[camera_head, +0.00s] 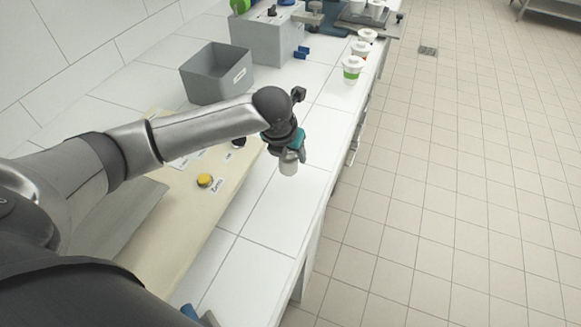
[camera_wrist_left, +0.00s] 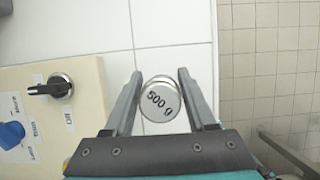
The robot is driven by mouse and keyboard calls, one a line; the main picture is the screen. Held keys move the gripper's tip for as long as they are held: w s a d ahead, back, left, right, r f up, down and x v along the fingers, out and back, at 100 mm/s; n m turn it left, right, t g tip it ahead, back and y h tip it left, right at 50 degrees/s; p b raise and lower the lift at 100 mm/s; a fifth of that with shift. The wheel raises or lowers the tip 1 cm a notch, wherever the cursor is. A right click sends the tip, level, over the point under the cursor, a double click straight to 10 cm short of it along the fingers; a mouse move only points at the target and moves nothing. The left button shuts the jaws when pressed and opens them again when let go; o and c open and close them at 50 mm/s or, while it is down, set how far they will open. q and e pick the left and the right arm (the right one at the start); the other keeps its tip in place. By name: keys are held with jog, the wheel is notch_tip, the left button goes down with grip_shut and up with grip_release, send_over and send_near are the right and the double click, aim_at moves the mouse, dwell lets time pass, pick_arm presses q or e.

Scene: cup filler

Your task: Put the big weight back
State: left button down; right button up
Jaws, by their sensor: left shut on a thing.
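The big weight is a silver cylinder (camera_wrist_left: 160,98) whose top reads "500 g" in the left wrist view. It also shows in the head view (camera_head: 288,164) below my left gripper. My left gripper (camera_wrist_left: 158,88) is shut on the weight, with one finger on each side of it. In the head view the gripper (camera_head: 288,152) is over the white tiled counter, right of the beige panel. Whether the weight touches the counter I cannot tell. My right gripper is not in view.
A beige panel (camera_head: 172,222) with a yellow button (camera_head: 205,180) lies left of the gripper; its knob (camera_wrist_left: 62,86) shows in the wrist view. A grey bin (camera_head: 215,75) stands behind. White cups (camera_head: 352,68) stand along the far right counter edge. White counter (camera_head: 262,232) nearer me is clear.

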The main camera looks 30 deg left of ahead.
aim_at(291, 166)
pick_arm(q)
jog(key=shift+f+b, duration=0.45)
jog(key=shift+f, duration=1.9)
jog(key=shift+c, duration=1.1)
grip_release()
jog(key=shift+f, duration=0.1)
jog(key=p+v, duration=0.2)
jog(key=v, duration=1)
jog(key=shift+p, duration=0.4)
